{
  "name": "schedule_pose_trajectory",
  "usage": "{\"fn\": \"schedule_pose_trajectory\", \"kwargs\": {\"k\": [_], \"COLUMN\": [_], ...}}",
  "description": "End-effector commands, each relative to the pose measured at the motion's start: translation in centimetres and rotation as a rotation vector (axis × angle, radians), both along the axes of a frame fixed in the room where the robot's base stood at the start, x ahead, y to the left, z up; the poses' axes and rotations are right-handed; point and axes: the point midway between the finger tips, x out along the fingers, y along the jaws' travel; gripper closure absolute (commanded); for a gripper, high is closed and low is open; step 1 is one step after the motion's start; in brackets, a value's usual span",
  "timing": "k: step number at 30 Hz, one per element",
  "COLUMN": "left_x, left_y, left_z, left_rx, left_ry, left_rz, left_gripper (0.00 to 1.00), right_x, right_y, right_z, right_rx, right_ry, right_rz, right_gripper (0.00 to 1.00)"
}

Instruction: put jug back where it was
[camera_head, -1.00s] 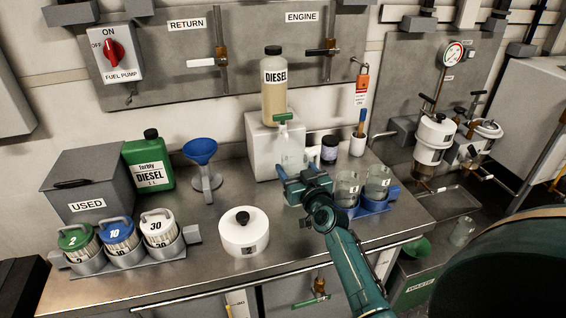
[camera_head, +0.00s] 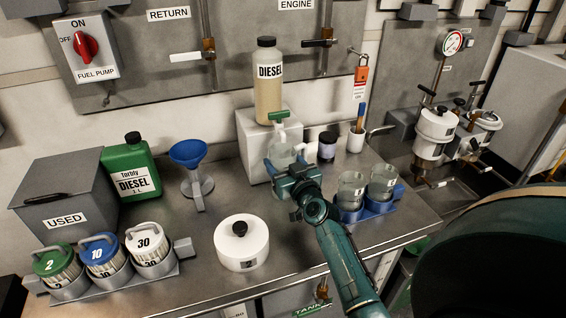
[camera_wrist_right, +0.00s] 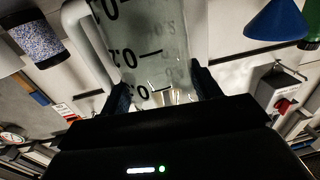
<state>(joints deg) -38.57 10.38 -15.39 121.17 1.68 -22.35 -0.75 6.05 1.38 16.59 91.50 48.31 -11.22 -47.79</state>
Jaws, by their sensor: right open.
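A clear jug (camera_head: 283,154) with a white handle stands on the steel counter in front of the pale block, below the green tap (camera_head: 278,115). In the right wrist view the jug (camera_wrist_right: 145,45) shows large dark scale marks and fills the space between the fingers. My right gripper (camera_head: 288,172) is at the near side of the jug, its jaws open, with one finger on each side of it in the right wrist view (camera_wrist_right: 163,88). Finger contact cannot be told. The gripper hides the jug's lower part. My left gripper is not in view.
Two glass beakers (camera_head: 351,186) sit in a blue holder (camera_head: 374,211) close to the right. A dark-lidded jar (camera_head: 327,146) and a white cup (camera_head: 356,139) stand behind. A white lidded pot (camera_head: 241,244) and a blue funnel (camera_head: 188,153) are left. Counter between is clear.

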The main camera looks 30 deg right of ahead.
Motion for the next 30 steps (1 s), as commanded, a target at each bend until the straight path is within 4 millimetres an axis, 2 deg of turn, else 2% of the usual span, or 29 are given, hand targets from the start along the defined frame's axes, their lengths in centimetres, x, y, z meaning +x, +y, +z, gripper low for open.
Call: {"fn": "schedule_pose_trajectory", "kwargs": {"k": [1, 8, 17, 23, 30], "left_x": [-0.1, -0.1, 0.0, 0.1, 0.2], "left_y": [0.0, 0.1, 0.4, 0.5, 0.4], "left_z": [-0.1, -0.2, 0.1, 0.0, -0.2], "left_rx": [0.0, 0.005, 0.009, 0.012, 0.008], "left_ry": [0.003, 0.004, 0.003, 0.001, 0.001], "left_rz": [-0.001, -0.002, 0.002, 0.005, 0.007], "left_gripper": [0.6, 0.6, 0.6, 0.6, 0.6], "right_x": [0.0, 0.0, 0.0, -3.1, -8.3], "right_y": [0.0, 0.0, 0.0, 0.5, 1.2], "right_z": [-0.1, -0.1, 0.4, 0.1, 0.0], "right_rx": [-0.001, 0.0, 0.001, -0.001, -0.002], "right_ry": [0.001, 0.001, 0.0, 0.003, 0.004], "right_rz": [0.0, 0.0, 0.0, 0.0, 0.0], "right_gripper": [0.34, 0.16, 0.16, 0.16, 0.16]}}
